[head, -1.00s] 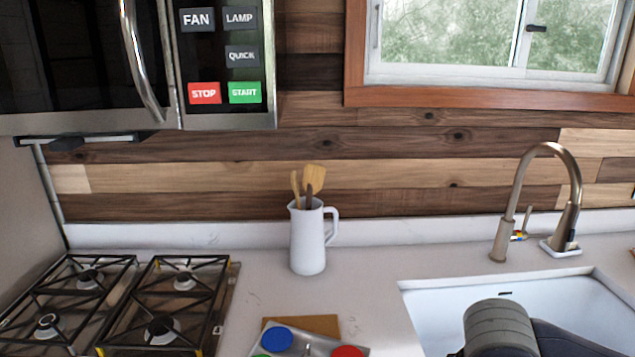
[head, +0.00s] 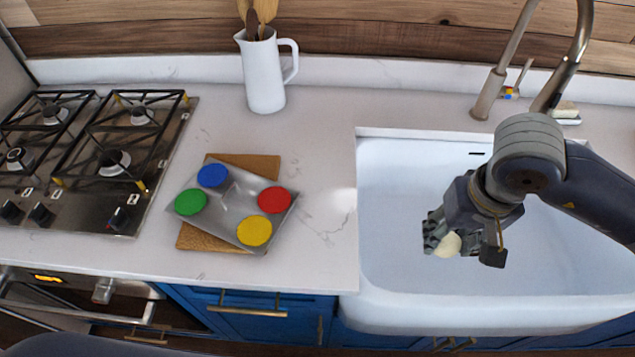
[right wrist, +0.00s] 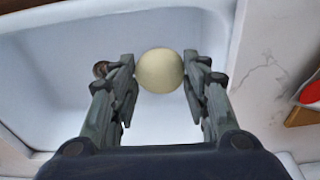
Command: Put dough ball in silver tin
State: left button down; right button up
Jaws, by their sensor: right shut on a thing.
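The pale, round dough ball (head: 447,244) is held by my right gripper (head: 463,247) above the white sink. In the right wrist view the dough ball (right wrist: 159,70) sits between the two fingertips of the right gripper (right wrist: 158,75), which are shut on it. The silver tin (head: 229,206) is a flat metallic piece with blue, green, red and yellow round spots. It lies at an angle on a brown board, left of the sink and well apart from the right gripper. My left gripper is not in view.
The brown board (head: 262,166) lies on the white counter (head: 325,215). A gas stove (head: 90,160) is at the left. A white pitcher with wooden utensils (head: 265,78) stands behind the tin. The faucet (head: 490,90) rises behind the white sink (head: 400,185). Counter between tin and sink is clear.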

aim_at(276, 202)
jog(key=i+l+u, duration=0.1)
jog(key=l+u, duration=0.75)
jog(key=u, duration=1.15)
